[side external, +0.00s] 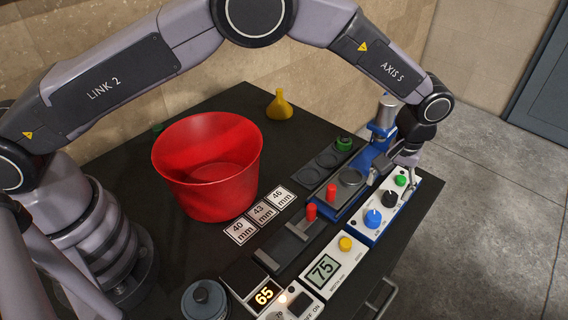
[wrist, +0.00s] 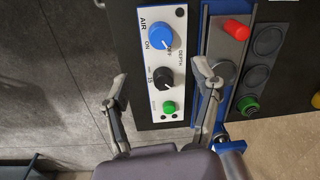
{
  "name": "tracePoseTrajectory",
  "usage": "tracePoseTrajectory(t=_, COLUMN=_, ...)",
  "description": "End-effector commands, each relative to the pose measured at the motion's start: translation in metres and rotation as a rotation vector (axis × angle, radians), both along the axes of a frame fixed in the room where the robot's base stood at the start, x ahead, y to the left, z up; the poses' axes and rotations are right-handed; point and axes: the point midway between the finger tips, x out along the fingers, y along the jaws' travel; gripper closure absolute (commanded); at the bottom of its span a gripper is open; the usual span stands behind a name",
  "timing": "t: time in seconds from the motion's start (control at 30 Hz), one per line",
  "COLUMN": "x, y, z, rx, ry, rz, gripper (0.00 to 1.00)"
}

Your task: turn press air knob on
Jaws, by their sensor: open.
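The press control panel is a white-topped blue box (side external: 366,234), also seen in the wrist view (wrist: 145,100). Its blue AIR knob (side external: 373,217) sits at the near end in the side view and at the top in the wrist view (wrist: 160,37). ON is printed at the knob's left; its white mark seems to point to the lower right, away from ON. My gripper (side external: 407,160) is open and empty above the panel's far end, by the green button (side external: 401,181). In the wrist view its fingers (wrist: 160,72) straddle the panel, short of the blue knob.
A black DEPTH knob (wrist: 162,78) lies between the blue knob and the green button. The blue press (side external: 383,120) stands beside the panel, with a red cylinder (wrist: 236,30) near it.

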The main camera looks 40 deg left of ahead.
Motion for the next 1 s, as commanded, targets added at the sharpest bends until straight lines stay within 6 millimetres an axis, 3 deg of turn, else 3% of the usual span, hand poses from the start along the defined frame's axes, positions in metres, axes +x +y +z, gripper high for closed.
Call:
tracePoseTrajectory(t=0.2, x=-0.001, y=0.004, z=-0.051, rx=0.002, ry=0.004, rz=0.000, gripper=0.37)
tracePoseTrajectory(t=0.4, x=-0.001, y=0.005, z=-0.081, rx=0.001, ry=0.001, rz=0.000, gripper=0.37)
tracePoseTrajectory(t=0.6, x=-0.001, y=0.006, z=-0.093, rx=0.000, ry=0.001, rz=0.000, gripper=0.37)
tracePoseTrajectory(t=0.87, x=-0.001, y=0.006, z=-0.094, rx=-0.001, ry=0.000, rz=0.000, gripper=0.37)
tracePoseTrajectory(t=1.0, x=-0.001, y=0.006, z=-0.094, rx=-0.001, ry=0.000, rz=-0.001, gripper=0.55)
